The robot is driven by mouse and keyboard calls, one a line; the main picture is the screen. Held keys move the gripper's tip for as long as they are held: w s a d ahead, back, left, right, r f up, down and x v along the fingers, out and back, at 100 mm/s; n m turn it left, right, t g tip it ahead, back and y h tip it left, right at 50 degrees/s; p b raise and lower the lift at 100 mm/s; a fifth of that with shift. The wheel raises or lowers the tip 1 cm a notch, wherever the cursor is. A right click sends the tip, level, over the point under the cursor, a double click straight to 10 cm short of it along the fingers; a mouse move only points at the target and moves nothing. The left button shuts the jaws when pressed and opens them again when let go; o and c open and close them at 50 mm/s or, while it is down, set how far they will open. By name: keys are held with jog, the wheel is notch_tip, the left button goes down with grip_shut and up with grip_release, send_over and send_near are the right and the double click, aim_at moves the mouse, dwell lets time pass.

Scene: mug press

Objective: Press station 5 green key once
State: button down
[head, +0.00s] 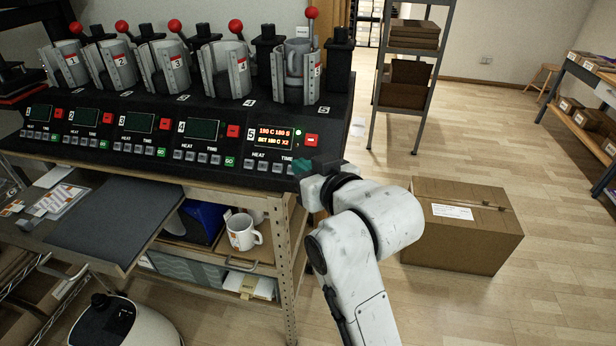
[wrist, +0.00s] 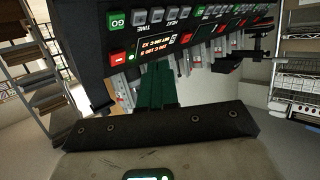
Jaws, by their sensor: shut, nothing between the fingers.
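The press station 5 panel has a lit display (head: 275,138) with orange text, a red key (head: 312,140) and a small green light beside it. Its green GO key shows clear in the wrist view (wrist: 117,20); in the head view my gripper hides its place. My gripper (head: 302,166) is at the right end of the panel, over the lower right of station 5. Its teal fingers (wrist: 157,88) are together and empty. In the wrist view they lie to the right of the red key and the GO key. I cannot tell whether they touch the panel.
A grey mug (head: 297,58) sits in the station 5 clamp. Stations 1 to 3 have red-knobbed levers and dark displays. A white mug (head: 242,232) stands on the shelf below. A cardboard box (head: 460,240) is on the floor at right, with open floor around it.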

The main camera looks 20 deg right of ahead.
jog(key=w+d+f+b, duration=0.2)
jog(key=w+f, duration=0.1)
jog(key=f, duration=0.1)
jog(key=shift+w+d, duration=0.3)
jog(key=shift+f, duration=0.1)
dwell(1.9)
jog(key=shift+w+d+f, duration=0.2)
jog(key=shift+w, duration=0.05)
jog(key=shift+w+d+f+b, duration=0.2)
jog(key=shift+w+f+b, duration=0.05)
jog(key=shift+f+b, duration=0.1)
dwell(0.9)
jog(key=shift+s+a+r+p, duration=0.35)
jog(key=shift+s+r+p, duration=0.25)
jog(key=shift+p, duration=0.15)
